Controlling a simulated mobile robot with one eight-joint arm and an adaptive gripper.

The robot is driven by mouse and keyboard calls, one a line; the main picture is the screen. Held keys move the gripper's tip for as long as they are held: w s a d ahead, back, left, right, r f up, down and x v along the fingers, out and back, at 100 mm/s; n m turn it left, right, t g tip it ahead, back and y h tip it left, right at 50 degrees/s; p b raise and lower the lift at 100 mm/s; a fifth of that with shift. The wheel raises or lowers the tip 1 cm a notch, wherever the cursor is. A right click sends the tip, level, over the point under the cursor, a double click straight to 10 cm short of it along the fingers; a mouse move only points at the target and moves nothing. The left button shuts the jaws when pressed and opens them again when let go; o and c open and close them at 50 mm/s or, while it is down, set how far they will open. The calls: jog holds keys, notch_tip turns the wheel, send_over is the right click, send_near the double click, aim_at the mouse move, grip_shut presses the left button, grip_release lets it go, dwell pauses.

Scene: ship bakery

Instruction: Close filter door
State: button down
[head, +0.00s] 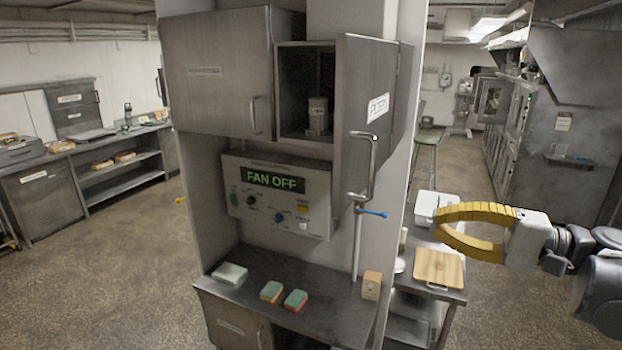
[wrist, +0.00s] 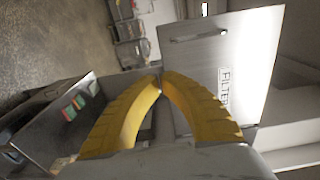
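The filter door (head: 385,70) is a grey metal panel with a white label and a bar handle (head: 362,165). It stands swung open at the right side of the upper cabinet (head: 292,75), so the compartment shows a canister (head: 317,115) inside. In the wrist view the door (wrist: 255,55) fills the upper right, its label turned sideways and its handle (wrist: 198,36) near the top. My gripper (head: 437,220) is to the right of the door and lower, apart from it. Its yellow fingers bow outward and their tips meet in the wrist view (wrist: 160,80), with nothing between them.
A closed cabinet door (head: 215,70) is left of the open compartment. A panel reading FAN OFF (head: 275,185) sits below. A pipe with a blue valve lever (head: 370,212) runs under the door's handle. A counter (head: 330,315) holds sponges, and a side table (head: 455,293) stands below my gripper.

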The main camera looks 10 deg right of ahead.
jog(key=p+x, duration=0.2)
jog(key=x, duration=1.2)
jog(key=shift+r+p, duration=0.25)
jog(key=shift+p, duration=0.15)
jog(key=shift+w+d, duration=0.1)
